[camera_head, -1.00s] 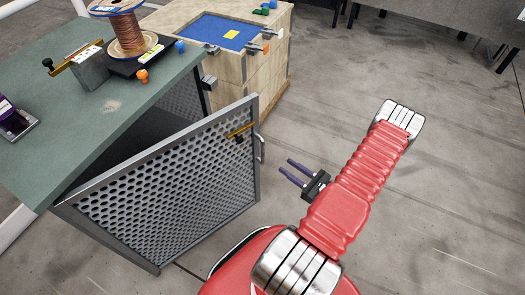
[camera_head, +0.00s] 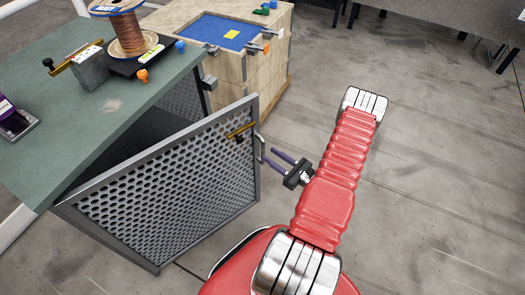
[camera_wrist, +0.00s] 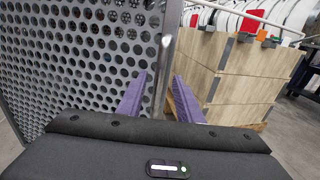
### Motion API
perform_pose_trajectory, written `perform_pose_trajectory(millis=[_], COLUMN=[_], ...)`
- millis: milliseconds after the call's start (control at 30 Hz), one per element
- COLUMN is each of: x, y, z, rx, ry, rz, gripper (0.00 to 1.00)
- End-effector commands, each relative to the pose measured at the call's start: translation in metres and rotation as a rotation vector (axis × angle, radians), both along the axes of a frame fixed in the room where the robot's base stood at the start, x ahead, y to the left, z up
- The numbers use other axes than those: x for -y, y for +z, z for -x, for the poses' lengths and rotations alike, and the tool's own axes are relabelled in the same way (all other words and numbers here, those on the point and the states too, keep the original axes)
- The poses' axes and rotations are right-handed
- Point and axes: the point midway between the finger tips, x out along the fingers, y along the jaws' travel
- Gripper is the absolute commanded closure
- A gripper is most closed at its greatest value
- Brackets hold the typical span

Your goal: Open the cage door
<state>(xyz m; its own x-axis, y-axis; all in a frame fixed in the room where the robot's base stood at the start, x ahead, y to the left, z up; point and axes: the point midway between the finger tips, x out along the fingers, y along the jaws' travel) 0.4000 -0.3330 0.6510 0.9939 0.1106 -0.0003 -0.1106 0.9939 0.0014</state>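The cage door (camera_head: 165,180) is a grey frame with perforated metal mesh, standing ajar from the green-topped cabinet (camera_head: 105,110). It fills the left of the wrist view (camera_wrist: 85,55). Its metal handle (camera_head: 262,144) is on the outer edge, beside a brass latch bar (camera_head: 240,131). My gripper (camera_head: 268,156) has its purple fingers apart, with the tips at the handle. In the wrist view, the upright handle bar (camera_wrist: 163,68) shows between the open fingertips (camera_wrist: 159,78). I cannot tell whether either finger touches it.
A copper wire spool (camera_head: 127,32) stands on the cabinet top. A wooden cabinet (camera_head: 262,75) with a blue top panel stands behind the door; its wooden side shows right of the fingers in the wrist view (camera_wrist: 235,95). The floor (camera_head: 440,190) to the right is clear.

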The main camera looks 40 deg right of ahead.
Motion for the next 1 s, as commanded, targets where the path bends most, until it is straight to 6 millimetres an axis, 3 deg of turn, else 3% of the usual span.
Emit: perform_pose_trajectory(millis=[433, 833, 1000], x=[-0.005, -0.006, -0.006], y=[0.0, 0.0, 0.0], z=[-0.048, -0.054, -0.054], rx=[0.0, 0.0, 0.0], ry=[0.002, 0.0, 0.0], rz=[0.0, 0.0, 0.0], gripper=[0.67, 0.67, 0.79])
